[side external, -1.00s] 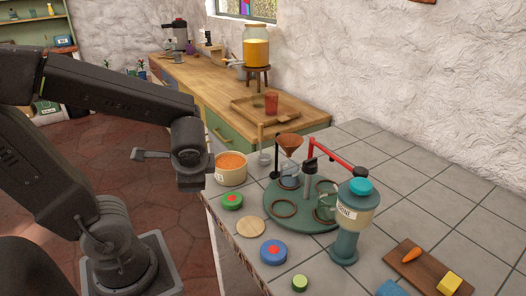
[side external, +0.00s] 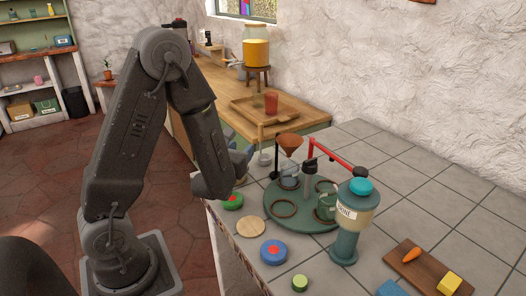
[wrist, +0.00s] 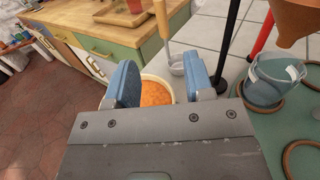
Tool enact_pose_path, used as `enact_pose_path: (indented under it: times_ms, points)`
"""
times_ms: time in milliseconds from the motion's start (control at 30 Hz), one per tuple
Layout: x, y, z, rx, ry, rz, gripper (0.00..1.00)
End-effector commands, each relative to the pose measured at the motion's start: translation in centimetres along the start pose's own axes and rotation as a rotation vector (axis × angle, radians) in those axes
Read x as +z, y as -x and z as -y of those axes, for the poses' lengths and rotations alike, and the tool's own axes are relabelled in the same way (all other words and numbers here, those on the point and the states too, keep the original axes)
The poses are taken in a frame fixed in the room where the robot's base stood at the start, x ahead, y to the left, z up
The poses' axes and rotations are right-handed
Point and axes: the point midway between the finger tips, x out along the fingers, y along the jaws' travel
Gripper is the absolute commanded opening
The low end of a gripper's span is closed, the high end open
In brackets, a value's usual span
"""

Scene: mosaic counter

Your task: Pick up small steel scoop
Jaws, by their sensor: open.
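The small steel scoop (side external: 264,158) has a round metal cup and an upright light wooden handle, at the back left of the tiled counter beside a black post. It also shows in the wrist view (wrist: 177,65), beyond the fingers and close to the right one. My gripper (wrist: 161,82) is open and empty, with its two blue finger pads apart. In the side view my gripper (side external: 243,158) is left of the scoop, not touching it as far as I can tell. A pale bowl of orange contents (wrist: 156,92) shows between the fingers.
A green round stand (side external: 284,222) with rings, a cup, a copper funnel (side external: 290,142) and a red lever (side external: 330,153) is right of the scoop. A teal-based jar (side external: 349,215) stands in front. A green-and-red disc (side external: 233,201) lies below my gripper. Bare tiles lie at the back right.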

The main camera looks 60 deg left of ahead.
Motion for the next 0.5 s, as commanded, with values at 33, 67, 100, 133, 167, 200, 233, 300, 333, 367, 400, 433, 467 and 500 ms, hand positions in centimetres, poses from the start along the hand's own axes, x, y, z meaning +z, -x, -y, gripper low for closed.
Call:
enact_pose_path:
  times_ms: [33, 67, 100, 133, 167, 200, 233, 300, 333, 367, 400, 433, 467, 500]
  points:
    - [-0.1, -0.5, 0.1, -0.006, -0.003, 0.0, 0.48]
    - [-0.1, -0.8, 0.1, -0.008, -0.004, 0.0, 0.48]
    - [-0.1, -1.4, 0.1, -0.008, -0.004, 0.001, 0.48]
    - [-0.1, -2.0, 0.1, -0.007, -0.003, 0.002, 0.48]
    - [-0.1, -2.6, 0.1, -0.006, -0.003, 0.002, 0.48]
    - [0.0, -3.4, 0.1, -0.006, -0.003, 0.002, 0.48]
    - [-0.1, -4.0, 0.1, -0.005, -0.002, 0.002, 0.48]
    - [0.0, -5.4, 0.1, -0.006, -0.002, 0.002, 0.48]
    - [0.0, -5.9, 0.1, -0.005, -0.002, 0.002, 0.48]
    - [-0.1, -6.4, 0.1, -0.005, -0.003, 0.001, 0.48]
    - [-0.1, -7.0, 0.1, -0.006, -0.003, 0.001, 0.48]
    - [-0.1, -7.3, 0.2, -0.007, -0.003, 0.0, 0.48]
    - [0.0, -7.7, 0.2, -0.007, -0.003, 0.001, 0.48]
    - [0.0, -8.0, 0.2, -0.007, -0.003, 0.001, 0.48]
